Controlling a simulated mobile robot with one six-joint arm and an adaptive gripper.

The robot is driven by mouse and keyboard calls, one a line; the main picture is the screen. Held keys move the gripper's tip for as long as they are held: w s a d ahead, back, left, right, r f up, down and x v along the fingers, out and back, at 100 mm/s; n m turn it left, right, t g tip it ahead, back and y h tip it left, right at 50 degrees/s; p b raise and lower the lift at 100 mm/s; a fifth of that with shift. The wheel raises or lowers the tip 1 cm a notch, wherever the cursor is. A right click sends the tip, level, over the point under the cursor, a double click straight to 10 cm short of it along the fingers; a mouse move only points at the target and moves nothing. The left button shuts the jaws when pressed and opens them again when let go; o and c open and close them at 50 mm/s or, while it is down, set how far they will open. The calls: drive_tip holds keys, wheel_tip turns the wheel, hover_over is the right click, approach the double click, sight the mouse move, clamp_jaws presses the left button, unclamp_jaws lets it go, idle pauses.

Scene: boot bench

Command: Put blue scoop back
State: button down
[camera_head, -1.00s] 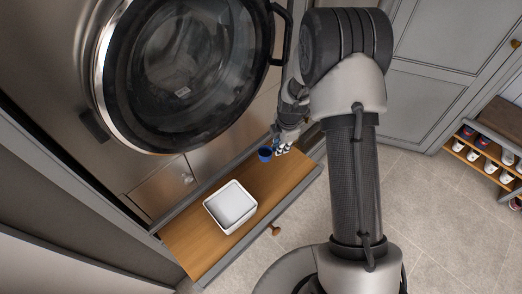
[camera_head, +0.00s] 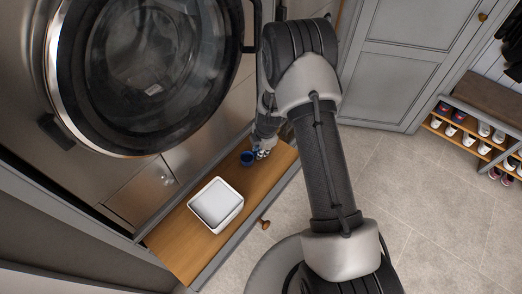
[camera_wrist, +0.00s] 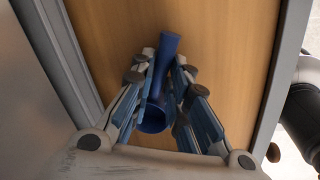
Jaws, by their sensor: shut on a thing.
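The blue scoop (camera_head: 247,158) is at the far end of the open wooden drawer (camera_head: 184,240), below the washer. In the wrist view the scoop (camera_wrist: 169,45) lies between my fingers, its handle pointing away and its round cup near the palm. My gripper (camera_head: 264,148) is shut on the scoop. In the wrist view the fingers of my gripper (camera_wrist: 166,72) are on both sides of it, over the wooden drawer bottom. I cannot tell whether the scoop touches the wood. A white square container (camera_head: 216,205) stands in the drawer, nearer the left.
The washer's round door (camera_head: 145,75) and its dark handle are close above the drawer. A wooden knob (camera_head: 265,224) sticks out from the drawer front. A shoe rack (camera_head: 470,130) stands at the right. Wood around the white container is bare.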

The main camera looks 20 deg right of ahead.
drive_tip(key=shift+f+b, duration=0.15)
drive_tip(key=shift+b, duration=0.15)
drive_tip(key=c, duration=1.5)
unclamp_jaws()
drive_tip(key=shift+c, duration=0.2)
drive_tip(key=shift+r+p, duration=0.3)
drive_tip(key=shift+p, duration=0.15)
drive_tip(key=s+a+r+m+p, duration=0.1)
drive_tip(key=s+r+m, duration=0.25)
drive_tip(key=r, duration=0.75)
drive_tip(key=s+r+m+t+p, duration=0.1)
drive_tip(key=s+r+m, duration=0.3)
drive_tip(key=r, duration=0.8)
drive_tip(key=s+a+r+m+p, duration=0.15)
drive_tip(key=s+r, duration=0.35)
drive_tip(key=r, duration=0.6)
drive_tip(key=s+r+m, duration=0.4)
drive_tip(key=s+m, duration=0.2)
drive_tip(key=s, duration=0.2)
drive_tip(key=s+d+r+m+t+b, duration=0.1)
drive_tip(key=s+r+m, duration=0.2)
drive_tip(key=s, duration=0.6)
drive_tip(key=m, duration=0.2)
drive_tip(key=shift+s+r+m+t+h, duration=0.15)
drive_tip(key=shift+r+m+t+h, duration=0.15)
drive_tip(key=shift+r+m, duration=0.1)
